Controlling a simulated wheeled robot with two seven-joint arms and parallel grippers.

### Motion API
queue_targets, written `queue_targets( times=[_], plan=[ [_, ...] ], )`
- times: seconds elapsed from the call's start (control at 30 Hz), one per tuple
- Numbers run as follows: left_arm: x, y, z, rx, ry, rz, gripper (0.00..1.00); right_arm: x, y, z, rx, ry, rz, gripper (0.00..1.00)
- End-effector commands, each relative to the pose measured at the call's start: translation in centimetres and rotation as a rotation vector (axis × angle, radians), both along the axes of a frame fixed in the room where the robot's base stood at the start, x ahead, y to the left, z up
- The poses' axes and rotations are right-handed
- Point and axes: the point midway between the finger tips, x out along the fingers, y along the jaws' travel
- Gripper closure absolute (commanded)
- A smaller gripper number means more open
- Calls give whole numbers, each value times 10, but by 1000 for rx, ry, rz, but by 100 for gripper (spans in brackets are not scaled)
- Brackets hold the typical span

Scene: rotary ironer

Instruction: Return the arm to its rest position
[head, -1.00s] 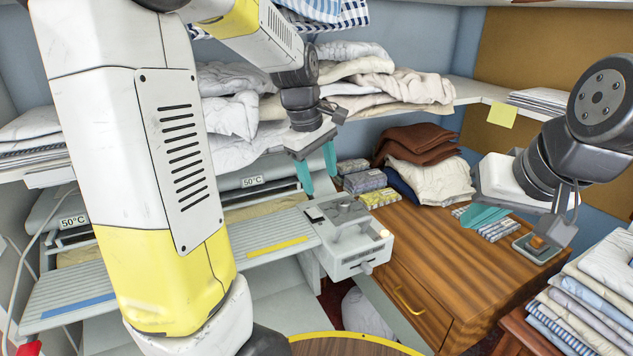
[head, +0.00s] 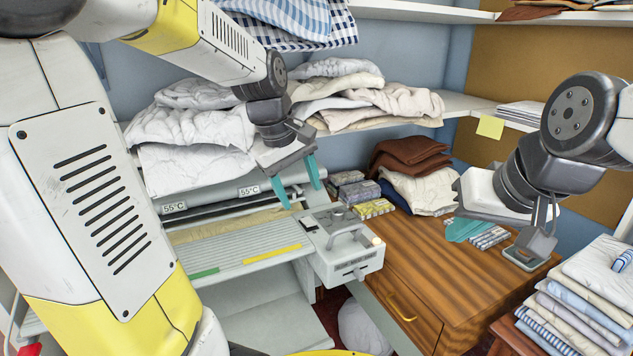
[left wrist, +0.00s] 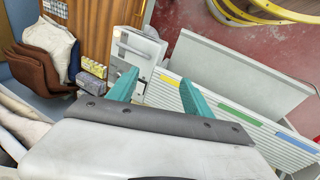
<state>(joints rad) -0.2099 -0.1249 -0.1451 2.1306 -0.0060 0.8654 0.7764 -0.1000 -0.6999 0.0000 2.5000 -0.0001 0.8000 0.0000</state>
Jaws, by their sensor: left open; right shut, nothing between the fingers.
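My left gripper (head: 299,182) hangs in the air in front of the linen shelf, above the right end of the ironer (head: 245,238). Its two teal fingers are spread apart with nothing between them. In the left wrist view the left gripper (left wrist: 158,88) also shows open, with the grey control box (left wrist: 138,50) and the ribbed feed table below it. The control box (head: 345,262) stands at the ironer's right end. My right gripper (head: 463,230) is over the wooden cabinet (head: 430,285), its teal fingers together and empty. The fingers are partly hidden by the gripper body.
Folded linens (head: 195,130) lie on the shelf behind the left arm. Small boxes (head: 372,208) and brown and cream cloths (head: 410,160) sit on the cabinet's back. A stack of folded cloths (head: 585,290) stands at the right. Checked cloth (head: 290,20) hangs above.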

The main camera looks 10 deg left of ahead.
Motion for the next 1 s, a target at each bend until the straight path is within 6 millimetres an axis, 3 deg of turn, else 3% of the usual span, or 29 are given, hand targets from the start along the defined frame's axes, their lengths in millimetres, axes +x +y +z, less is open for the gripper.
queue_targets(
  times=[0.17,0.3,0.5,0.7,1.0],
  plan=[
    [-30,2,16,27,-87,-136,41,0,0,0,0,0,0,100],
    [-73,3,29,100,-214,-343,41,0,0,0,0,0,0,100],
    [-120,4,30,230,-355,-586,41,0,0,0,0,0,0,100],
    [-137,3,27,295,-404,-688,41,0,0,0,0,0,0,100],
    [-137,3,27,298,-405,-692,41,0,0,0,0,0,0,100]
  ],
)
